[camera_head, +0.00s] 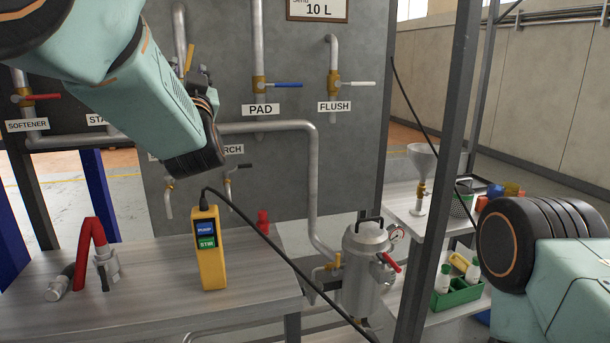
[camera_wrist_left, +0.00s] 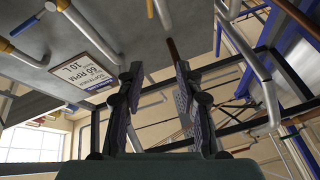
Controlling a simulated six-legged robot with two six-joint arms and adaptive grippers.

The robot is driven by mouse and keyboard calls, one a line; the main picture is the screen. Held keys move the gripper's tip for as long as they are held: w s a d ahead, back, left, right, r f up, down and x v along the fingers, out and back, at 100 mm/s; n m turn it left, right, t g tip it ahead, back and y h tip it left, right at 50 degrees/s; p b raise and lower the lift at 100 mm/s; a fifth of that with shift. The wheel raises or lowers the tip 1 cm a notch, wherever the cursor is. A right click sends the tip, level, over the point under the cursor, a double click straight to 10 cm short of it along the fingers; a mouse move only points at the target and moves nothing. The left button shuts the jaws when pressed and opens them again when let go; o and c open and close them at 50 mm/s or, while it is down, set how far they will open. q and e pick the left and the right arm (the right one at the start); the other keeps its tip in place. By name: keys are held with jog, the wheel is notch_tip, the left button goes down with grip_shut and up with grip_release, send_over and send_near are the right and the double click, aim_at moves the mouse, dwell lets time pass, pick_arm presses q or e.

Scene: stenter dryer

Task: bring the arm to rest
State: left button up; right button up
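My left arm (camera_head: 150,100) comes in from the upper left of the head view, bent, with its dark wrist joint in front of the panel. In the left wrist view my left gripper (camera_wrist_left: 158,72) has its two fingers well apart, with nothing between them. The wrist camera looks upward past the panel sign. In the head view the arm hides most of this gripper. My right arm (camera_head: 560,270) shows only in part at the lower right, and its gripper is out of view.
Valves and pipes line the grey panel (camera_head: 350,150). A metal pot (camera_head: 365,265) stands beside the bench; a dark post (camera_head: 450,140) rises right of it.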

pick_arm(q)
jog(key=s+f+g+h, duration=0.1)
jog(key=f+g+h, duration=0.1)
jog(key=f, duration=0.8)
jog(key=s+f+g+h+b, duration=0.1)
jog(key=s+f+g+h, duration=0.1)
jog(key=f, duration=0.8)
jog(key=s+f+g+h+b, duration=0.1)
jog(key=s+f+g, duration=0.1)
jog(key=f, duration=0.8)
jog(key=shift+s+f+m+g+h, duration=0.1)
jog(key=shift+f+m+g+h, duration=0.3)
jog(key=shift+g, duration=0.1)
jog(key=s+a+f+g+h+b, duration=0.15)
jog(key=s+f+g, duration=0.25)
jog(key=s+f, duration=0.75)
jog(key=s+f+g+b, duration=0.2)
jog(key=s+f+g, duration=0.2)
jog(key=s+f, duration=0.75)
jog(key=s+f+n+g+b, duration=0.1)
jog(key=s+f+g+b, duration=0.3)
jog(key=s+f, duration=1.4)
jog(key=s+g, duration=0.2)
jog(key=s, duration=0.2)
jog(key=shift+s+d+f+g, duration=0.15)
jog(key=shift+d+g, duration=0.1)
jog(key=shift+g, duration=0.05)
pick_arm(e)
notch_tip(320, 180, down, 9)
jog(key=shift+s+f, duration=0.15)
